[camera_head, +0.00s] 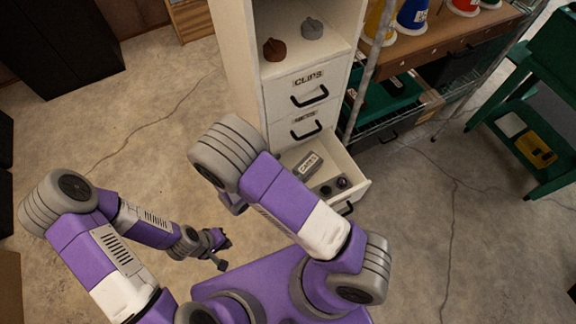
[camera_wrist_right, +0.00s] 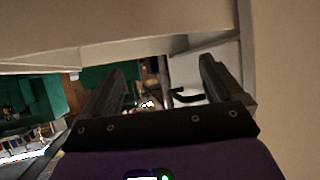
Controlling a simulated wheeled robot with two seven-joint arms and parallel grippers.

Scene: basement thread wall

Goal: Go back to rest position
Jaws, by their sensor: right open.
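My right gripper (camera_wrist_right: 163,72) is open in the right wrist view, with nothing between its two dark fingers. In the head view it is mostly hidden behind my right arm, beside the white cabinet (camera_head: 237,60). My left gripper (camera_head: 222,252) hangs low over the bare floor at the left of the cabinet in the head view. It is small there, and I cannot tell how far apart its fingers are. I see nothing held in it.
An open lower drawer (camera_head: 358,182) holds a labelled box (camera_head: 308,163) and small dark round things, close to my right arm. Closed drawers (camera_head: 309,90) sit above it. A shelf rack (camera_head: 440,45) and green cart (camera_head: 550,130) stand right.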

